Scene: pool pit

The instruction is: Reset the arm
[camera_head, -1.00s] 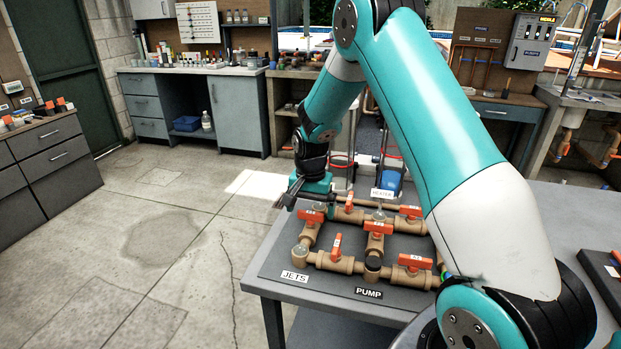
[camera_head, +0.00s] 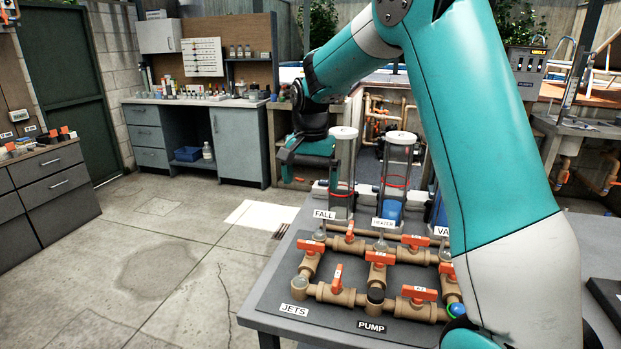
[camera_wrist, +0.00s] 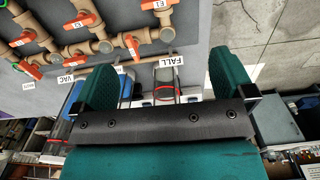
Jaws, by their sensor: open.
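My gripper (camera_head: 296,182) is raised above the far left side of the pipe board, near the clear cylinder by the FALL label. In the head view my arm reaches up from the right and bends down at the left, hiding the right part of the board.
The pipe board (camera_head: 325,320) holds brown pipes with orange-handled valves (camera_head: 337,279). Clear cylinders (camera_head: 342,165) stand behind it, close to my gripper. A grey cabinet (camera_head: 238,147) stands farther back. The concrete floor at left is clear.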

